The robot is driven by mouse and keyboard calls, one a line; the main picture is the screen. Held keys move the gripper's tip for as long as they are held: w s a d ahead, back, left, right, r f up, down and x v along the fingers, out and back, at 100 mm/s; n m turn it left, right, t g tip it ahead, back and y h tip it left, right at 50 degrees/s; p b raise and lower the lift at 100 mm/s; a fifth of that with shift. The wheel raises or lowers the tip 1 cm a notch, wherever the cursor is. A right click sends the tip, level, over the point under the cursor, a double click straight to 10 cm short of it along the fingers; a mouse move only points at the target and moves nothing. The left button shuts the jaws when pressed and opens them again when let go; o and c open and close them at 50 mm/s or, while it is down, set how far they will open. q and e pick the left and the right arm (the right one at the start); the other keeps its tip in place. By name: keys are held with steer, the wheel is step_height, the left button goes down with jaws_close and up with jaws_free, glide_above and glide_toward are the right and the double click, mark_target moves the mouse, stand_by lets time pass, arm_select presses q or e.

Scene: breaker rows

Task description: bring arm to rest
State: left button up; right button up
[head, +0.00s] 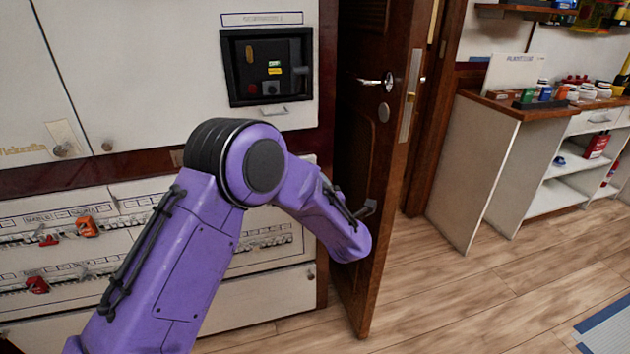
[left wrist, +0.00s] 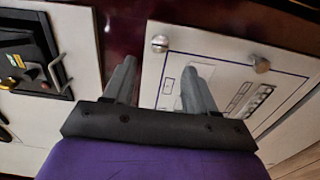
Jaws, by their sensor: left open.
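My left arm (head: 200,250), purple with a black elbow joint, reaches in from the lower left of the head view and bends right in front of the breaker rows. My left gripper (left wrist: 160,85) shows in the left wrist view. Its two grey fingers stand apart with nothing between them. They point toward a pale panel (left wrist: 225,80) with round knobs, and I cannot tell the distance. In the head view the gripper's fingers are not clearly seen. The breaker rows (head: 60,235) lie behind the arm, partly hidden by it, with orange and red pieces on them.
An open dark wooden door (head: 375,150) stands just right of my forearm. A black recessed box (head: 267,67) is in the cabinet above the arm, also at left in the wrist view (left wrist: 30,60). A shelf unit (head: 490,150) stands at right.

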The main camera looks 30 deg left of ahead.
arm_select(q)
steer(key=shift+s+d, duration=0.25)
steer(key=shift+s, duration=0.05)
steer(key=s+d+f+m+g+h+p, duration=0.1)
steer(key=s+d+f+m+h+p, duration=0.1)
steer(key=s+f+m+h, duration=0.5)
steer(key=s+d+f+m+g+h+p, duration=0.1)
steer(key=s+d+f+m+h+p, duration=0.15)
steer(key=s+f+m, duration=0.85)
steer(key=s+f+m+g+p, duration=0.1)
steer(key=s+f+g+p, duration=0.1)
steer(key=s, duration=0.9)
steer(key=s+f+m+g+p, duration=0.2)
steer(key=s+f+g+p, duration=0.1)
steer(key=s, duration=0.8)
steer(key=shift+s+d+f+g+h, duration=0.15)
steer(key=shift+f+g+h, duration=0.35)
steer(key=shift+g, duration=0.2)
